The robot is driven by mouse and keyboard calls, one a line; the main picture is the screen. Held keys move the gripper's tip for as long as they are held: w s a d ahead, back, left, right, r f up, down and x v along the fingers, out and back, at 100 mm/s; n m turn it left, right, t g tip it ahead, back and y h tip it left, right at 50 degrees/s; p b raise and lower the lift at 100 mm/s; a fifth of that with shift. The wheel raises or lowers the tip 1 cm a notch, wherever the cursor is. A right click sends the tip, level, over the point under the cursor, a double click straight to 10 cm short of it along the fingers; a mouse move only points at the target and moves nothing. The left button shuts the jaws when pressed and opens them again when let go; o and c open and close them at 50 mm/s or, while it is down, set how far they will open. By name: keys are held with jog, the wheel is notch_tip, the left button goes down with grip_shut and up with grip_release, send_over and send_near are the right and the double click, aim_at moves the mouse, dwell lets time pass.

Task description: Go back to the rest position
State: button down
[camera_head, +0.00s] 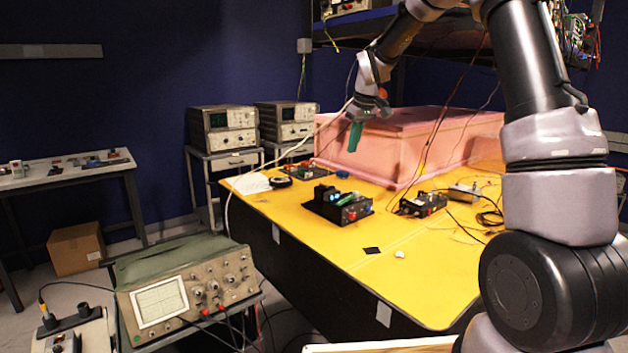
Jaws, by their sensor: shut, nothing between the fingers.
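My gripper (355,136) hangs at the end of my bent arm, above the far part of the yellow table and just in front of the pink foam enclosure. Its green fingers point down and look closed together, with nothing seen between them. The pink foam enclosure (395,152) is a closed box with a lid at the back of the yellow table (330,255). Whether the gripper touches the enclosure's front cannot be told from this view.
Black electronic modules (340,205) and a second module (423,204) with cables stand on the table below the gripper. Loose wires (490,218) lie at the right. An oscilloscope (185,295) stands at front left. A shelf (350,25) hangs behind. The table's near part is mostly clear.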

jog(key=s+d+r+m+t, duration=0.1)
jog(key=s+d+r+m, duration=0.15)
jog(key=s+r, duration=0.5)
jog(key=s+d+r+m+t, duration=0.1)
jog(key=s+d+r+m, duration=0.2)
jog(key=s, duration=0.7)
jog(key=s+d+m+t, duration=0.1)
jog(key=s+m, duration=0.1)
jog(key=s, duration=0.7)
jog(key=s+d+m+t, duration=0.1)
jog(key=s+d+m, duration=0.1)
jog(key=s, duration=0.7)
jog(key=shift+d+r+m, duration=0.15)
jog(key=shift+d+m, duration=0.1)
jog(key=shift+m, duration=0.1)
